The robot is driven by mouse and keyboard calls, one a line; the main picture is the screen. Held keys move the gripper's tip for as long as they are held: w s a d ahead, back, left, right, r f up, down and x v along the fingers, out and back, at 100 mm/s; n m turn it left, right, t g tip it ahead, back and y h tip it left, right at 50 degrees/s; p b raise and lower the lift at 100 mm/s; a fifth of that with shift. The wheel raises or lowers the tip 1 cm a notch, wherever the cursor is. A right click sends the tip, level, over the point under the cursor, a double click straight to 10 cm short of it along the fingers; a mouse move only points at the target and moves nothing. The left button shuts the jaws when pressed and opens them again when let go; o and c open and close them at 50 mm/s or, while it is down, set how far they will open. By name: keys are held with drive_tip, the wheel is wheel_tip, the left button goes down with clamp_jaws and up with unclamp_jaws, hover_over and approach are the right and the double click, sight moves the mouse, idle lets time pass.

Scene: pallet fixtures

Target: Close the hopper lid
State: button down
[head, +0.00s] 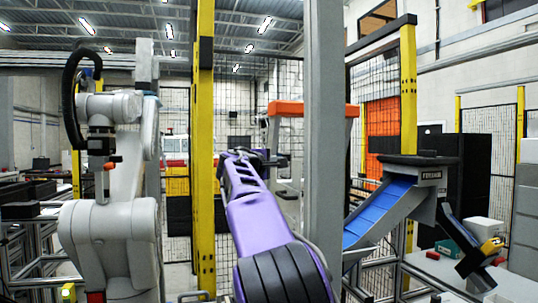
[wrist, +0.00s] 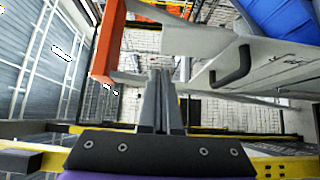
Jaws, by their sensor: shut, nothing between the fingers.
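My gripper (head: 275,158) is at the end of my purple arm in the head view, left of the grey post. In the wrist view its two fingers (wrist: 161,85) are together with nothing between them. A hopper-like unit with a wide dark top (head: 418,160) and a small label stands at the right, at the upper end of a blue conveyor (head: 378,213). I cannot tell which part is its lid or how it stands. In the wrist view a grey panel with a black handle (wrist: 231,66) lies right of the fingers, apart from them; I cannot tell whether it is the lid.
A grey post (head: 325,140) stands close in front, right of my arm. An orange-topped frame (head: 288,108) is behind it; orange (wrist: 108,45) also shows in the wrist view. A yellow post (head: 205,120) and a grey robot arm (head: 110,235) are at the left. Mesh fencing stands behind.

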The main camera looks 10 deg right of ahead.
sight(295, 160)
drive_tip(key=shift+w+d, duration=0.15)
drive_tip(key=shift+d, duration=0.85)
drive_tip(key=shift+w+d, duration=0.15)
drive_tip(key=shift+d, duration=0.8)
drive_tip(key=d, duration=0.4)
drive_tip(key=shift+w+r, duration=0.15)
drive_tip(key=shift+w, duration=0.25)
drive_tip(key=shift+a, duration=0.1)
